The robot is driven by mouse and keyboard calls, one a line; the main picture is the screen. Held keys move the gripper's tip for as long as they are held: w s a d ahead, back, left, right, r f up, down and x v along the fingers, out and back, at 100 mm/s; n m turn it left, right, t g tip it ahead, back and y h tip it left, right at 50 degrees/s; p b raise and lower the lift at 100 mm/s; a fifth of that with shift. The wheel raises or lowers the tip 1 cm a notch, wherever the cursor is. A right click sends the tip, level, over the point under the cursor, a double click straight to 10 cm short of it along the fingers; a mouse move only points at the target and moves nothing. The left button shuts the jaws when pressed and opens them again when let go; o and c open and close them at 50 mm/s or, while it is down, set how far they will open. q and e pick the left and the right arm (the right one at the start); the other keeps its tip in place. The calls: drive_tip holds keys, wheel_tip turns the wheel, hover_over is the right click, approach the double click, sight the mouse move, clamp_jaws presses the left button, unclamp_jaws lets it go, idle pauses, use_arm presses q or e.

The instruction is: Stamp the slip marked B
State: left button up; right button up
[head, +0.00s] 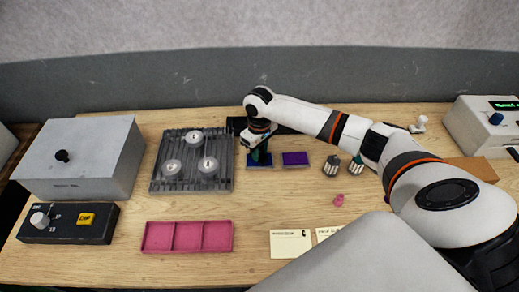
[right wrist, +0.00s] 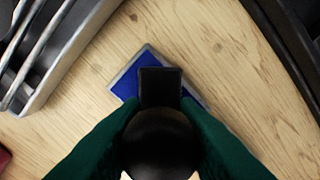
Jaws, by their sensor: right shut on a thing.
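My right gripper (head: 259,155), with dark green fingers, points down at the blue ink pad (head: 252,165) right of the ribbed grey tray. In the right wrist view its fingers (right wrist: 158,145) are shut on the round black handle of a stamp (right wrist: 160,88). The stamp's black block overlaps the blue pad (right wrist: 128,87); I cannot tell whether they touch. A cream slip (head: 290,244) lies at the front of the table. A second slip (head: 327,233) beside it is partly hidden by a pale part in front. Their markings are too small to read. My left gripper is not in view.
A purple pad (head: 295,158) lies right of the blue one. The ribbed tray (head: 157,184) holds white round pieces. A pink compartment tray (head: 187,251), a black control box (head: 68,235) and a grey box (head: 83,180) stand left. Small dark-and-white pieces (head: 331,166) and a pink piece (head: 339,200) stand near my right arm.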

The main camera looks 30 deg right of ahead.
drive_tip(key=shift+f+p, duration=0.1)
drive_tip(key=shift+p, duration=0.2)
idle(1.2)
wheel_tip(320, 180, up, 7)
drive_tip(key=p, duration=0.8)
